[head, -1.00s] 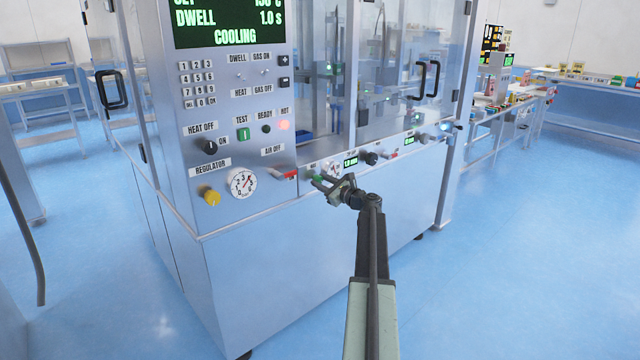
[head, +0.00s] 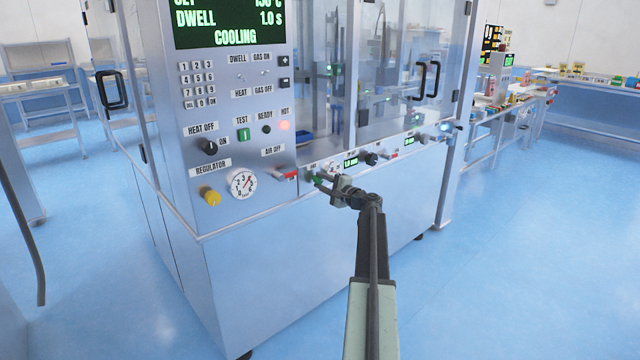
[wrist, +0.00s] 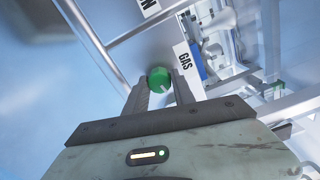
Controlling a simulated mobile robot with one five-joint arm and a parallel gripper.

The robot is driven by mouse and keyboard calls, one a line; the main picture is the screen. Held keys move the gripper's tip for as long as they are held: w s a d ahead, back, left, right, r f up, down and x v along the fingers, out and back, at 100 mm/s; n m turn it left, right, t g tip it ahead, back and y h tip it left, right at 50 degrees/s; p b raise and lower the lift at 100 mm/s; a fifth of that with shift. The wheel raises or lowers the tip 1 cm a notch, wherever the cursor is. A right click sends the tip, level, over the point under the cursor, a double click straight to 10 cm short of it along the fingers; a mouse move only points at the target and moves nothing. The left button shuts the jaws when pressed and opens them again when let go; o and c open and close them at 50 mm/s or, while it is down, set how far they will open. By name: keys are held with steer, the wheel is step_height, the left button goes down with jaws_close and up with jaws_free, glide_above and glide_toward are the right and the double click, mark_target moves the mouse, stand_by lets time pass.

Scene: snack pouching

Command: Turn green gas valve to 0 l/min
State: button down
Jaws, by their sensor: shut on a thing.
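The green gas valve (wrist: 159,80) is a round green knob with a pale mark on its face, beside a white GAS label (wrist: 185,58) in the wrist view. My gripper (wrist: 160,86) has one finger on each side of it and is shut on it. In the head view, my gripper (head: 322,183) is at the green valve (head: 314,177) on the machine's lower front panel, covering part of it. The valve's flow reading cannot be made out.
A red lever (head: 288,175) and the pressure gauge (head: 243,184) sit left of my gripper. A black knob (head: 372,159) and a small green display (head: 351,162) are to its right. Clear doors rise above the panel. The blue floor on the right is open.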

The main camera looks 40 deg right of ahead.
steer(key=n, duration=0.7)
steer(key=shift+r, duration=0.1)
steer(key=n, duration=0.3)
steer(key=shift+n, duration=2.2)
steer(key=c, duration=1.1)
jaws_free()
steer(key=shift+o, duration=0.2)
